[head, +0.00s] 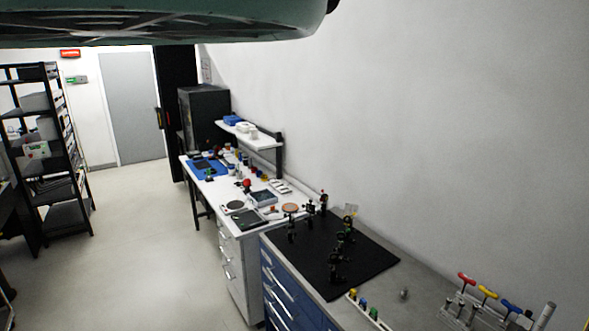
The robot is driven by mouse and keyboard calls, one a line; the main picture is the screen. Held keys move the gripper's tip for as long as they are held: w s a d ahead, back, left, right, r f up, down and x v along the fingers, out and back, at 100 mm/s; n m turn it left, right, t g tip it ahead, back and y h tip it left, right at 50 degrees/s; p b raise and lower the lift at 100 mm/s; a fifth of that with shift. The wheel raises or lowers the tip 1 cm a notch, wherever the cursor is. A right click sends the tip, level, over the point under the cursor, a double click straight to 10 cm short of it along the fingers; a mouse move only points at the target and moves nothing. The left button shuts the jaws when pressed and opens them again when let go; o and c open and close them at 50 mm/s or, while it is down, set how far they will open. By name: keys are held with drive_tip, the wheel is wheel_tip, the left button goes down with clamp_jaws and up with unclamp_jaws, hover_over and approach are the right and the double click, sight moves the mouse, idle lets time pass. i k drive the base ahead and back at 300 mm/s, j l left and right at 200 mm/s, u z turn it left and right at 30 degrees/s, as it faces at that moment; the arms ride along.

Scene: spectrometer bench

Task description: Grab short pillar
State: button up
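A short grey metal pillar (404,294) stands on the grey bench top (430,300), just off the front right corner of the black mat (371,262). It looks small and stubby, and nothing touches it. A taller metal cylinder (546,315) is at the lower right, partly cut off by the picture edge. My gripper does not show in the head view. A greenish part at the top edge seems to be my own body.
Dark optical mounts (337,265) stand on the mat. A holder with coloured-handled tools (487,292) is right of the pillar. A strip of small coloured pieces (364,306) lies left of it. A cluttered white table (215,190) stands behind. The left floor is open.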

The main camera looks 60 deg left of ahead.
sight(404, 296)
drive_tip(key=i+j+z, duration=0.15)
drive_tip(key=j+z, duration=0.15)
drive_tip(key=j, duration=0.3)
drive_tip(key=i+j+z, duration=0.1)
drive_tip(key=j+z, duration=0.15)
drive_tip(key=j, duration=0.4)
drive_tip(key=j+z, duration=0.3)
drive_tip(key=j, duration=0.35)
drive_tip(key=j+z, duration=0.3)
drive_tip(key=j, duration=0.4)
drive_tip(key=k+j+z, duration=0.25)
drive_tip(key=j, duration=0.4)
drive_tip(key=j+z, duration=0.3)
drive_tip(key=j, duration=0.35)
